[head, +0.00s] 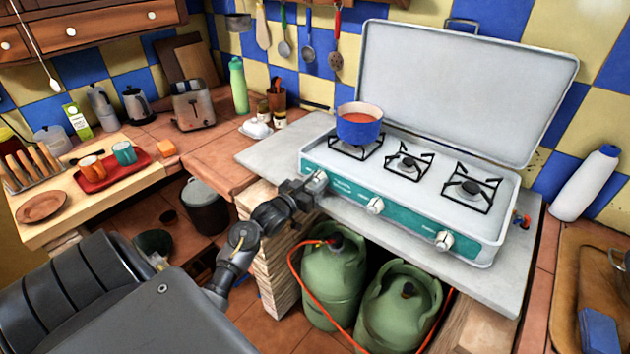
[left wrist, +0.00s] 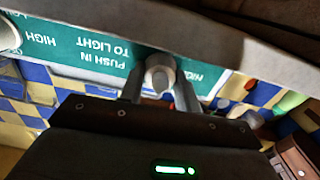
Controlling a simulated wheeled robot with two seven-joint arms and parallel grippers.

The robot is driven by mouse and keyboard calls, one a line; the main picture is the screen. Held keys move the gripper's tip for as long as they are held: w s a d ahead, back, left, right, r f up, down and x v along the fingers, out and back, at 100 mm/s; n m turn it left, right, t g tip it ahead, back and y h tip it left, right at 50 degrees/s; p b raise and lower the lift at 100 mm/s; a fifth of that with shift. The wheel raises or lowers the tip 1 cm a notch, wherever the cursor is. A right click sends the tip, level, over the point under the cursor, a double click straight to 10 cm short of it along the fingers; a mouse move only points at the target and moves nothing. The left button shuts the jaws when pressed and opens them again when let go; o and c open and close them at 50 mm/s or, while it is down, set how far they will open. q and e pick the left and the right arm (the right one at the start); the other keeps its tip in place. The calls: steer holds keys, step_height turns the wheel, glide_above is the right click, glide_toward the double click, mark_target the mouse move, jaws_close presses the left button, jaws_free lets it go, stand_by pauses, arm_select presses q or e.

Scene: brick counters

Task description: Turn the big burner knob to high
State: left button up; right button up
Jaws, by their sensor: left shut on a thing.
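The gas stove (head: 482,247) is white with a teal front panel that carries three knobs. My left gripper (head: 311,184) is at the left end of this panel, shut on the leftmost knob (head: 320,176). In the left wrist view the white knob (left wrist: 160,72) sits between the two fingers (left wrist: 158,90), with "PUSH IN TO LIGHT" and "HIGH" printed beside it upside down. The middle knob (head: 375,205) and the right knob (head: 445,240) stand free. I cannot read the held knob's exact setting. My right gripper is not in view.
A blue pot (head: 358,131) of orange-red food stands on the left burner. The stove's lid (head: 460,90) is raised. Green gas bottles (head: 333,285) with an orange hose stand below the counter.

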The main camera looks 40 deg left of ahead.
arm_select(q)
steer(key=n+p, duration=0.4)
steer(key=p, duration=0.1)
steer(key=shift+r+n, duration=0.25)
steer(key=shift+n, duration=0.15)
steer(key=n+p, duration=0.3)
steer(key=shift+n, duration=0.3)
steer(key=n+p, duration=0.3)
steer(key=n, duration=0.2)
steer(key=shift+f+p, duration=0.15)
steer(key=shift+p, duration=0.25)
steer(key=n+p, duration=0.1)
steer(key=n, duration=0.2)
steer(key=shift+f+p, duration=0.1)
steer(key=shift+p, duration=0.2)
steer(key=shift+n, duration=0.4)
steer(key=o, duration=1)
